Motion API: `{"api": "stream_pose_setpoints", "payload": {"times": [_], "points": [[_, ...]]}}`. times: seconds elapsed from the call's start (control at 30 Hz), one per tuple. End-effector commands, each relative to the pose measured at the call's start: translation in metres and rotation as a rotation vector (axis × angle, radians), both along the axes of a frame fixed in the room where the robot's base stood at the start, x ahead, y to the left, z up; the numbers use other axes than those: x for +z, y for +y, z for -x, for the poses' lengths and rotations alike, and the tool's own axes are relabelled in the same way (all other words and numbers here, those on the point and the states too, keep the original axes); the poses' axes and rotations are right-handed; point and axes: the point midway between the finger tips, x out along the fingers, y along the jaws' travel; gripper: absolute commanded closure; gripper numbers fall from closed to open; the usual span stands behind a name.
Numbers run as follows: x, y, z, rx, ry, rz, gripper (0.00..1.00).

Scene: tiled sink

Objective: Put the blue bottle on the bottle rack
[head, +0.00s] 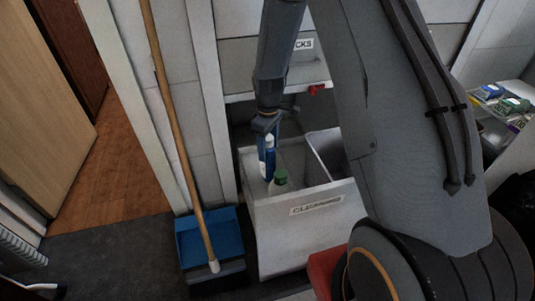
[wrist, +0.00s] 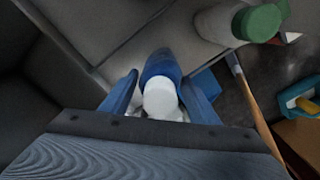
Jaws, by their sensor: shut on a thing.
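My gripper (head: 266,128) reaches down over the white bin (head: 306,228) labelled CLEANING. It is shut on the blue bottle (head: 264,168), which has a white cap and is at the bin's left part. In the wrist view, the blue bottle (wrist: 160,65) with its white cap sits between the two blue fingers of my gripper (wrist: 160,92). Whether the bottle touches the bin floor is hidden. I cannot make out a bottle rack in either view.
A white bottle with a green cap (head: 280,177) stands in the bin just right of the blue bottle; it also shows in the wrist view (wrist: 222,24). A wooden-handled broom (head: 178,120) and blue dustpan (head: 193,243) stand left of the bin. A shelf edge (head: 245,96) is above.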

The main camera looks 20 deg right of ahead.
Motion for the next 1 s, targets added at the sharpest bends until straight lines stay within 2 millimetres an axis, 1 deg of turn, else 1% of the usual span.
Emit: {"api": "stream_pose_setpoints", "payload": {"times": [0.03,0.1,0.17,0.53,0.57,0.6,0.67,0.7,1.0], "points": [[-0.010,0.000,0.000,0.000,0.003,0.000,0.99],[-0.019,0.000,0.000,0.000,0.003,0.000,0.99],[-0.024,0.000,0.000,0.000,0.003,0.000,0.99],[-0.027,0.000,0.000,0.000,0.001,0.000,0.99],[-0.028,0.000,0.001,0.000,0.001,0.000,0.44],[-0.027,0.000,0.000,0.000,0.001,0.000,0.37],[-0.027,0.000,0.001,0.000,0.001,0.000,0.27],[-0.027,0.000,0.001,0.000,0.001,0.000,0.26],[-0.025,0.000,0.000,0.000,0.001,0.000,0.26]]}}
